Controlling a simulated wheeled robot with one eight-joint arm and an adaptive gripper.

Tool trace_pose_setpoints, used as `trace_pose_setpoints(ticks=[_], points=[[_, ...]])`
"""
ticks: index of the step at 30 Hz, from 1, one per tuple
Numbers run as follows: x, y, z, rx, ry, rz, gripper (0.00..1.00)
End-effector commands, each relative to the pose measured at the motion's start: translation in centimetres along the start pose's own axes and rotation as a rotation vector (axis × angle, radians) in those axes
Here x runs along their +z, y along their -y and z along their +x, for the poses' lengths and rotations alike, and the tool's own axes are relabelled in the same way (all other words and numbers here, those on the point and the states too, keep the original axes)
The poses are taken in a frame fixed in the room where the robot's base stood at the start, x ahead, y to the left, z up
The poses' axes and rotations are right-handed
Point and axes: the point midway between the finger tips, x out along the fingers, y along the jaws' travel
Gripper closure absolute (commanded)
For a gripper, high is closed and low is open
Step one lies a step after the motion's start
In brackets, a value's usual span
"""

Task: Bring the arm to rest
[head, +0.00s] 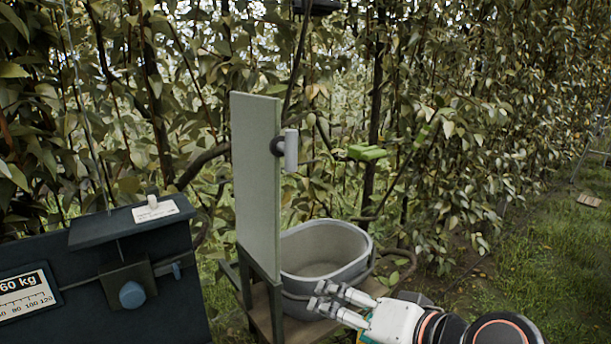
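My gripper (324,299) shows in the head view at the bottom, in front of the grey tub. Its two fingers point left and stand apart with a gap between them, and nothing shows in the gap. My white, black and orange arm comes in from the lower right. The grey oval tub (350,245) stands on a wooden stand (262,318); the part of its inside that shows looks empty. The fingers overlap the tub's front wall in the picture; I cannot tell whether they touch it.
A tall pale green panel (255,180) with a white handle (291,150) stands left of the tub. A dark box (90,285) with a scale plate and blue knob fills the lower left. Leafy trees stand behind; open grass (540,260) lies at right.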

Motion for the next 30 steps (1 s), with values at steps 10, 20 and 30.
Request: trace_pose_setpoints(ticks=[10,20,30], points=[[7.2,-16.7,1.3,0.417,0.143,-0.312,0.11],[8.1,-22.7,-0.4,0.614,0.195,-0.428,0.11],[8.0,-22.6,-0.5,0.616,0.196,-0.431,0.11]])
